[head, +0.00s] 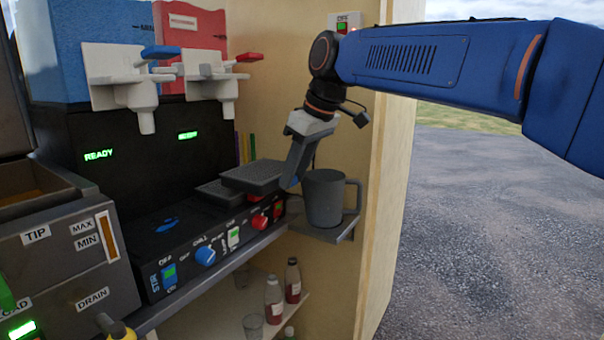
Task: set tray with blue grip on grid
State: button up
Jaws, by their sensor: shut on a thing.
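My gripper (290,182) points down and is shut at the right end of a dark grey ribbed tray (252,177). The tray is held roughly level above the right part of the black machine's base. Its grip is covered by my fingers, so its colour is hard to tell. A second dark ribbed surface (212,192) shows partly below and left of the held tray; I cannot tell whether it is a grid or another tray. A small blue patch (168,226) shows on the left part of the machine base.
A grey mug (324,198) stands on a small shelf (330,232), close right of my gripper. White taps with a blue lever (160,52) and a red lever (249,58) hang above. Knobs (205,256) line the machine front. Bottles (273,299) stand on the lower shelf.

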aim_at(270, 171)
jog(key=shift+w+a+f, duration=0.2)
jog(key=shift+w+a, duration=0.85)
jog(key=shift+a, duration=0.3)
jog(key=shift+w+a+f, duration=0.15)
jog(key=shift+w+a, duration=0.9)
jog(key=shift+a, duration=0.3)
jog(key=shift+w+a+f, duration=0.4)
jog(key=shift+w+a, duration=0.1)
jog(key=shift+a, duration=0.15)
jog(key=shift+w+a+f, duration=0.4)
jog(key=shift+w+a, duration=0.1)
jog(key=shift+a, duration=0.15)
jog(key=shift+f, duration=0.15)
jog(key=o, duration=1.2)
jog(key=shift+o, duration=0.2)
